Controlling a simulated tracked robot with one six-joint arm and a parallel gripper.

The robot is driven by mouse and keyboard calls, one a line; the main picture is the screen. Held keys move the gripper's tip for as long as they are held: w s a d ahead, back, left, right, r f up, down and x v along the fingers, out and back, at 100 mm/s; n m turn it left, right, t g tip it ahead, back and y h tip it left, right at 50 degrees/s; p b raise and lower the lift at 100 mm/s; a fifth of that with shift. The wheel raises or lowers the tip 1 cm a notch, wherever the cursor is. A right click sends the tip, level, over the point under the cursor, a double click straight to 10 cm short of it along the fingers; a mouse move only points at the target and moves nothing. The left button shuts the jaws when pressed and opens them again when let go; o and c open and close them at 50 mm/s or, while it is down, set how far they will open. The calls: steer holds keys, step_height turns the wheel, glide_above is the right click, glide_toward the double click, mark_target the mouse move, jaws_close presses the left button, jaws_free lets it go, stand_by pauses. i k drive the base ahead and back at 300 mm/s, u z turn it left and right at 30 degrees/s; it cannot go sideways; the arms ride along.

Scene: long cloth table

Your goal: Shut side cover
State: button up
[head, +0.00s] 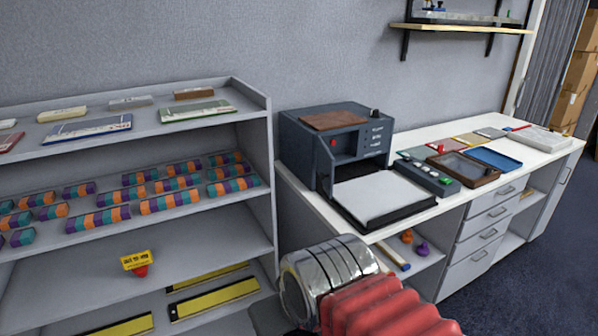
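A dark grey box-shaped machine (305,145) stands on the white counter against the wall. It has a brown plate on top, and a red button and small controls on its front. A black tray with a white sheet (380,197) extends from its front. A narrow dark upright edge shows at the front left, beside the tray; I cannot tell whether it is the side cover or how far open it is. My arm, with a silver section and red ribbed sleeve, reaches in at the bottom centre, below the counter front. My gripper's fingers do not show.
A grey shelf unit (255,150) with striped blocks stands at the left, close to the machine. A control box (430,178), a brown tray (489,176) and a blue tray (497,159) lie on the counter to the right. Drawers (480,235) are below; floor is free at lower right.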

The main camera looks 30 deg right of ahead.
mark_target(325, 162)
steer(key=u, duration=0.5)
steer(key=i, duration=1.4)
steer(key=u, duration=0.3)
